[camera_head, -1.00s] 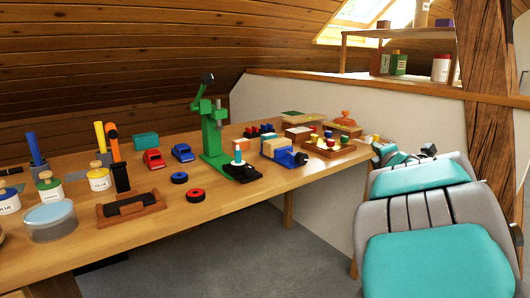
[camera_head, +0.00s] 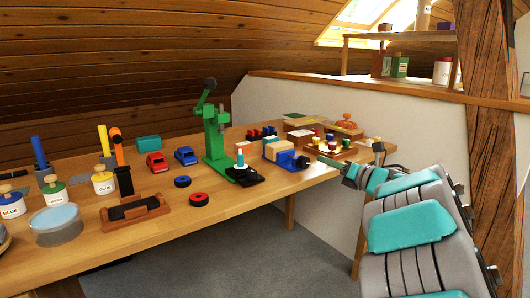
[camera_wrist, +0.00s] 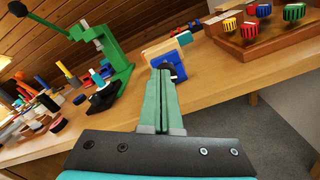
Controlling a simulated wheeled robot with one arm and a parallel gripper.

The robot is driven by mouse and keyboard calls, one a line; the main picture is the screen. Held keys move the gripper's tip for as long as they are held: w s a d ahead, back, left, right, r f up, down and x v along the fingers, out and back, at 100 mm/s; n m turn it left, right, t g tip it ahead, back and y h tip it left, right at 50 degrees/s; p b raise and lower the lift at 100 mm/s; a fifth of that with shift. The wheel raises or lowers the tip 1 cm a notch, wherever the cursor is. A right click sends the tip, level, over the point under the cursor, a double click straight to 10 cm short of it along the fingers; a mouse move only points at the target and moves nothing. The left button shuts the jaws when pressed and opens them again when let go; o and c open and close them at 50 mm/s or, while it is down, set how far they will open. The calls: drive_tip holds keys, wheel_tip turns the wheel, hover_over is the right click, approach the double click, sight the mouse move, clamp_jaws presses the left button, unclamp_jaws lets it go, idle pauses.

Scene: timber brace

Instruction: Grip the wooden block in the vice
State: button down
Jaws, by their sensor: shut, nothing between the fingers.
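The blue vice (camera_head: 286,157) stands at the right front edge of the workbench, its dark screw end facing the right. The pale wooden block (camera_head: 271,150) sits at the vice's left side; I cannot tell whether the jaws touch it. In the wrist view the vice (camera_wrist: 154,73) and the block (camera_wrist: 158,50) lie just beyond my fingertips. My gripper (camera_head: 321,159) is shut and empty, with its green fingers pointing at the screw end of the vice. In the wrist view the fingers (camera_wrist: 160,72) are together and partly hide the vice and its dark screw end.
A green press (camera_head: 214,135) stands left of the vice. A wooden tray with coloured knobs (camera_head: 330,148) is close behind and right of my gripper. Red and blue toy cars (camera_head: 157,162) lie farther left. The space over the bench's front edge is clear.

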drive_tip(key=shift+x, duration=2.85)
drive_tip(key=shift+f+b, duration=0.35)
drive_tip(key=shift+b, duration=0.05)
drive_tip(key=shift+w+d+f+b, duration=0.2)
drive_tip(key=shift+d+b, duration=0.15)
drive_tip(key=shift+b, duration=0.7)
drive_tip(key=shift+w+d+f+b, duration=0.25)
drive_tip(key=shift+d+b, duration=0.1)
drive_tip(key=shift+b, duration=0.65)
drive_tip(key=shift+w+d+f+b, duration=0.15)
drive_tip(key=shift+f+b, duration=0.1)
drive_tip(key=shift+b, duration=0.4)
drive_tip(key=shift+w+d+r, duration=0.15)
drive_tip(key=shift+r, duration=0.05)
drive_tip(key=shift+s+d+r, duration=0.1)
drive_tip(key=shift+s+d, duration=0.15)
drive_tip(key=shift+d, duration=0.1)
drive_tip(key=b+v, duration=0.1)
drive_tip(key=v, duration=0.4)
drive_tip(key=shift+s+r+b, duration=0.1)
drive_tip(key=shift+s+b, duration=0.05)
drive_tip(key=shift+b, duration=0.2)
